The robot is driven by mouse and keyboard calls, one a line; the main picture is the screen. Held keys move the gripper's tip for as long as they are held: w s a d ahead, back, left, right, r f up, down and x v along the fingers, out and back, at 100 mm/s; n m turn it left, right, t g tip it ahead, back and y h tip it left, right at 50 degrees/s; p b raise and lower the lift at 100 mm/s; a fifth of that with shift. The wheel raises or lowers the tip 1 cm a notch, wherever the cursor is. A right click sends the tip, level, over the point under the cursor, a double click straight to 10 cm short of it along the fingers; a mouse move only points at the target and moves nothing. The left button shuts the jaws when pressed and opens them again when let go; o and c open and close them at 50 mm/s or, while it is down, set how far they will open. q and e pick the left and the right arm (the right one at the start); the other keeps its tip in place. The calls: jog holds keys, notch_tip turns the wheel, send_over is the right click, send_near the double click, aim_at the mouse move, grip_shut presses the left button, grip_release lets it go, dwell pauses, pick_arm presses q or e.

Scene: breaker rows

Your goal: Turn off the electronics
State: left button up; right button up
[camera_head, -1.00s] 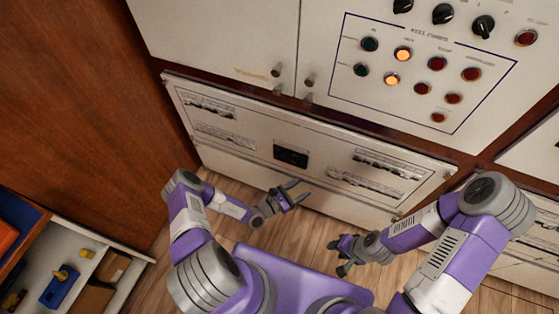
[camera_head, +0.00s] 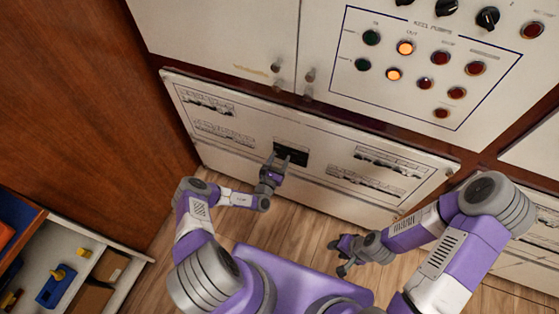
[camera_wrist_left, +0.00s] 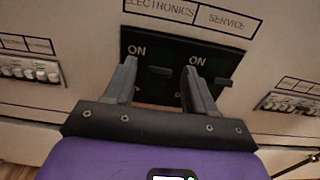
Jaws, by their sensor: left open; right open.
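A black switch plate (camera_head: 291,151) is set in the middle of the lower white panel. In the left wrist view the black plate (camera_wrist_left: 178,50) carries two switches, each marked ON, under the labels ELECTRONICS (camera_wrist_left: 160,9) and SERVICE (camera_wrist_left: 226,20). The electronics switch lever (camera_wrist_left: 160,71) sits between my fingers; the service lever (camera_wrist_left: 222,81) is just right of the right finger. My left gripper (camera_head: 287,158) is open, its fingertips over the plate; contact cannot be told. It also shows in the left wrist view (camera_wrist_left: 160,75). My right gripper (camera_head: 341,255) is open and empty above the floor.
Breaker rows lie left (camera_head: 208,104) and right (camera_head: 388,161) of the plate. An upper panel (camera_head: 425,75) holds knobs and round lamps, two lit orange. An open drawer (camera_head: 75,262) with tools is at lower left. Floor is clear between my arms and the panel.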

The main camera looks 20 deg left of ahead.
pick_arm(q)
grip_shut()
jog(key=f+t+b, duration=0.1)
jog(key=b, duration=0.2)
jog(key=f+t+b, duration=0.1)
jog(key=b, duration=0.2)
jog(key=f+t+b, duration=0.1)
jog(key=t+b, duration=0.1)
jog(key=shift+s+b, duration=0.25)
jog(key=shift+b, duration=0.15)
jog(key=shift+f+t+b, duration=0.1)
jog(key=shift+t+b, duration=0.5)
jog(key=shift+w+f+t+b, duration=0.1)
jog(key=shift+f+t+b, duration=0.15)
jog(key=shift+t, duration=0.55)
grip_release()
jog(key=v, duration=0.7)
jog(key=shift+s+f, duration=0.2)
jog(key=shift+f, duration=0.05)
